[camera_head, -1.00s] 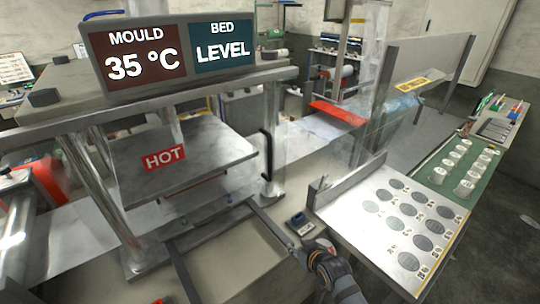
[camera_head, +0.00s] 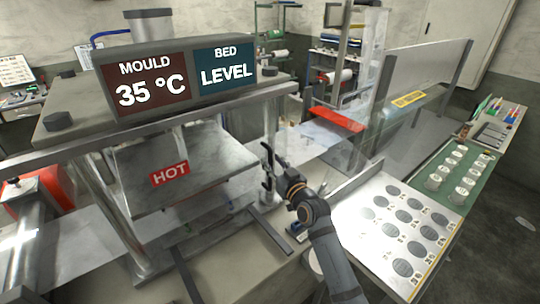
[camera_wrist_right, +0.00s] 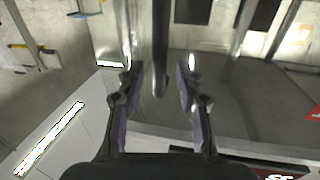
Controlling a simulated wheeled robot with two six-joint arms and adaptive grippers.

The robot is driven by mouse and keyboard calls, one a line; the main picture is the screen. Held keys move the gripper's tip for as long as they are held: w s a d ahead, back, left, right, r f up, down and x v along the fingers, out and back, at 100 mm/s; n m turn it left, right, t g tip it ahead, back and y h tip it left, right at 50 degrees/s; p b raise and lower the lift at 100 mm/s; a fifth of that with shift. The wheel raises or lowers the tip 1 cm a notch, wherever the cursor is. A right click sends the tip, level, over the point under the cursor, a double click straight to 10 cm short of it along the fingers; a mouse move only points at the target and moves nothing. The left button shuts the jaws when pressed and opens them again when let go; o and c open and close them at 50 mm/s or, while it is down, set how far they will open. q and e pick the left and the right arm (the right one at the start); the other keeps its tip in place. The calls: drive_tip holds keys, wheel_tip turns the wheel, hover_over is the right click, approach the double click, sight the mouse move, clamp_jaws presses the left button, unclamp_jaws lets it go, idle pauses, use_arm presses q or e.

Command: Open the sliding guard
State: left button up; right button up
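The press has a metal platen (camera_head: 215,160) with a red HOT label, under a display reading MOULD 35 °C and BED LEVEL. The guard's clear panel is hard to make out at the press front. Its dark upright handle (camera_wrist_right: 161,50) shows in the right wrist view, between the two fingers of my right gripper (camera_wrist_right: 158,88). The fingers are open, with gaps on both sides of the bar. In the head view my right gripper (camera_head: 268,168) is at the press's right front post and largely hides the handle. My left gripper is not in view.
A metal plate with dark round spots (camera_head: 405,225) lies to the right, beside a green mat (camera_head: 440,190) with several white cups. A clear upright screen (camera_head: 425,75) stands behind them. Metal rails (camera_head: 270,232) lie in front of the press.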

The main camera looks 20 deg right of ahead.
drive_tip(key=shift+w+a, duration=0.15)
drive_tip(key=shift+w, duration=1.05)
drive_tip(key=shift+c, duration=0.3)
clamp_jaws()
